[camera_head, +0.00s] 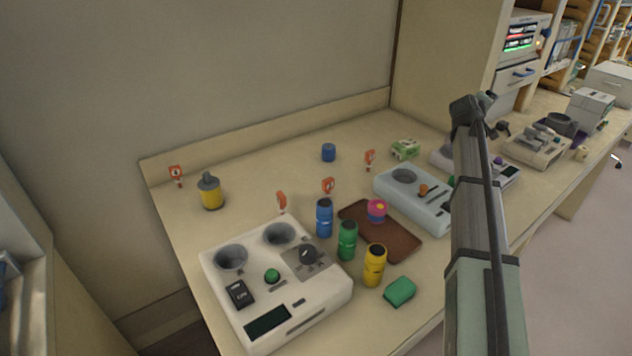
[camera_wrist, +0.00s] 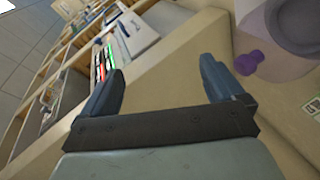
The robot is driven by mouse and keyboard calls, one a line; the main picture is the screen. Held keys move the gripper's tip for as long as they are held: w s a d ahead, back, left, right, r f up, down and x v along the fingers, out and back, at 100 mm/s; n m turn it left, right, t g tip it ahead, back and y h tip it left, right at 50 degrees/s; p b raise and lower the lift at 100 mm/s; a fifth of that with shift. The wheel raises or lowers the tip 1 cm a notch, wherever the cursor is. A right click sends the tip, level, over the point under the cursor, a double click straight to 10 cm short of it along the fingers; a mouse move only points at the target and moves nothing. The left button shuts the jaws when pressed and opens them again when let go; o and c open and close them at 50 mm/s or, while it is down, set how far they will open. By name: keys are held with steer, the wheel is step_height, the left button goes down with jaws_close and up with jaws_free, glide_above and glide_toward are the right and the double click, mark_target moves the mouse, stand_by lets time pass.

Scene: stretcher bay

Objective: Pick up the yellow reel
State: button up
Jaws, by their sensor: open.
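A yellow cylinder with dark bands (camera_head: 374,265) stands upright near the front of the bench, beside a green block. A second yellow thing, a can with a grey top (camera_head: 210,192), stands at the back left. I cannot tell for sure which is the reel; neither shows clearly in the wrist view. My gripper (camera_wrist: 160,72) is open with nothing between its fingers. It points toward the shelves and a screen, away from both yellow things. In the head view my arm rises at the right, and the gripper's fingers cannot be made out.
A blue cylinder (camera_head: 324,218) and a green cylinder (camera_head: 347,240) stand close to the yellow one. A white device (camera_head: 327,299) lies to the left, a brown tray (camera_head: 405,246) behind. A green block (camera_head: 399,291) sits at right.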

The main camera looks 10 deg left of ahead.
steer(key=s+a+f+g+y, duration=0.1)
steer(key=s+a+y, duration=0.1)
steer(key=a, duration=1)
steer(key=s+a+f+y, duration=0.1)
steer(key=a+y, duration=0.1)
steer(key=a, duration=1)
steer(key=n+g+y, duration=0.2)
steer(key=g+y, duration=0.5)
steer(key=y, duration=0.1)
glide_toward(209, 182)
steer(key=x, duration=0.7)
steer(key=shift+d+f, duration=0.25)
steer(key=shift+d, duration=0.1)
steer(key=shift+a+x, duration=0.2)
steer(key=shift+x, duration=1.1)
steer(key=shift+a+x, duration=0.15)
steer(key=shift+x, duration=1.15)
steer(key=shift+r, duration=0.15)
steer(key=shift+c, duration=0.3)
